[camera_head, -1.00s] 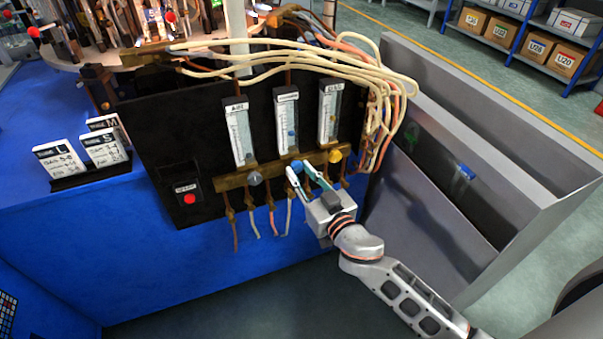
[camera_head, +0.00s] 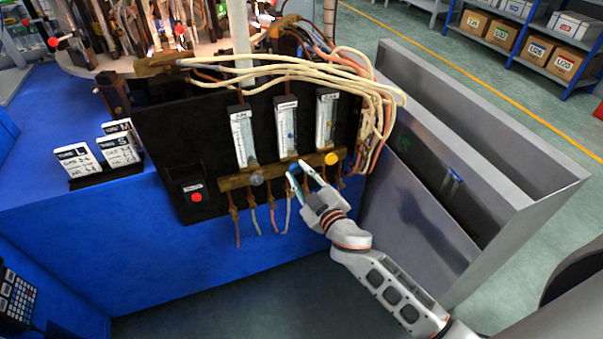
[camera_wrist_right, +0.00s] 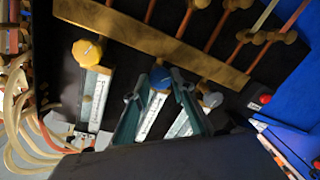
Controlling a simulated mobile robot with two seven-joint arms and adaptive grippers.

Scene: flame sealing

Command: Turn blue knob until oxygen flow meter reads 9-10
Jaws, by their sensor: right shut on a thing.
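The blue knob (camera_head: 296,168) sits on the brass bar, below the middle flow meter (camera_head: 287,125). A small blue mark shows inside that meter's tube; its scale is too small to read. My right gripper (camera_head: 298,169) has its two teal fingers on either side of the blue knob and is shut on it. In the right wrist view the blue knob (camera_wrist_right: 160,78) shows between the fingertips (camera_wrist_right: 158,84). My left gripper is not in view.
A grey knob (camera_head: 257,179) lies left and a yellow knob (camera_head: 332,158) right on the brass bar (camera_head: 236,182), both close to the fingers. A red button (camera_head: 196,197) is at the panel's lower left. Cream hoses (camera_head: 385,95) hang on the right, beside a grey metal bin (camera_head: 500,230).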

